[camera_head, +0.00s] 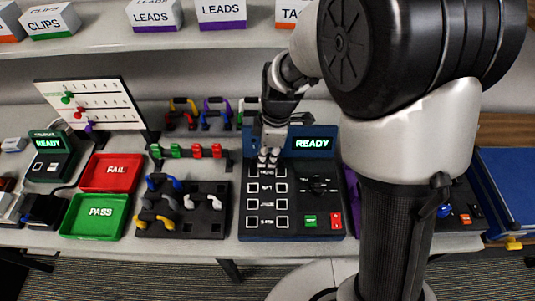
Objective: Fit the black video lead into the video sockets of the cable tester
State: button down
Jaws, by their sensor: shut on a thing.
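The cable tester (310,222) is a dark blue and black box in the middle of the bench. Its screen (312,143) reads READY in green. Two columns of white-outlined sockets (281,204) run down its left half, with labels too small to read surely. My gripper (268,160) points down over the top of these columns, its fingers close together. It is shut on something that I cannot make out. I cannot clearly see the black video lead; a dark shape (299,118) shows just behind the tester, right of my gripper. The fingers hide part of the top sockets.
A lead rack (208,225) with blue, white and yellow leads stands left of the tester, with more leads behind it. The red FAIL tray (111,172) and green PASS tray (95,216) lie further left. A pin board (92,105) stands behind them. My arm covers the right side.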

jog(key=shift+f+b, duration=0.45)
jog(key=shift+b, duration=0.05)
dwell(0.7)
jog(key=c, duration=1.5)
grip_release()
jog(key=shift+o, duration=0.2)
jog(key=o, duration=0.5)
jog(key=shift+r+p, duration=2.9)
jog(key=shift+r, duration=1.15)
